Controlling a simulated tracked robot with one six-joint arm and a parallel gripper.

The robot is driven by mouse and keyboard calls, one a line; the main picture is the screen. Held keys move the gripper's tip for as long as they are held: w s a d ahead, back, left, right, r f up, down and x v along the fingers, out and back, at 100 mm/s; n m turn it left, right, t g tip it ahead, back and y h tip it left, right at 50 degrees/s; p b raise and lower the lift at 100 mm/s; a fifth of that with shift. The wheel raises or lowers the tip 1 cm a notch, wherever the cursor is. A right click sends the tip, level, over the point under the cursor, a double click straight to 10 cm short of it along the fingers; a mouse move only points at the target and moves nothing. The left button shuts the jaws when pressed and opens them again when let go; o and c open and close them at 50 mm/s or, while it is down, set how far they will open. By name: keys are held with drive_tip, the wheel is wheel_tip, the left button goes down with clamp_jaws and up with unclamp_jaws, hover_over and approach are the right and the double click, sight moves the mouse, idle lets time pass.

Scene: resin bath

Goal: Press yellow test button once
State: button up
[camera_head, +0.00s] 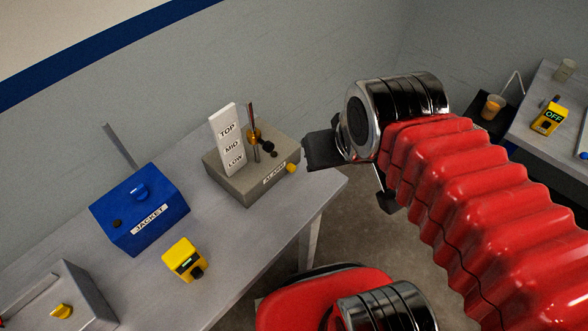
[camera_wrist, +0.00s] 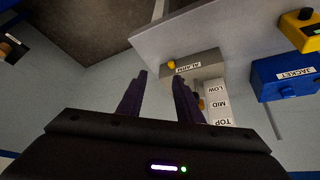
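The grey box labelled ALARM (camera_head: 238,184) stands on the table's right part in the head view. A small round yellow button (camera_head: 291,168) sits at its front right corner, beside the label. In the wrist view the box (camera_wrist: 192,69) is upside down, with the yellow button (camera_wrist: 171,64) at its left end. My gripper (camera_wrist: 159,78) has two dark fingers standing apart with nothing between them. The button appears beyond the fingertips, a little towards the right finger, with no contact visible. In the head view my gripper's dark body shows right of the box; its fingertips are not clear.
A TOP/MID/LOW plate (camera_head: 228,140) and thin rods rise from the alarm box. A blue JACKET box (camera_head: 140,208), a small yellow box (camera_head: 183,259) and a grey box (camera_head: 62,297) stand to its left. Another table at right holds a yellow OFF box (camera_head: 549,118).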

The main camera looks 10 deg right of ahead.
clamp_jaws()
idle(1.4)
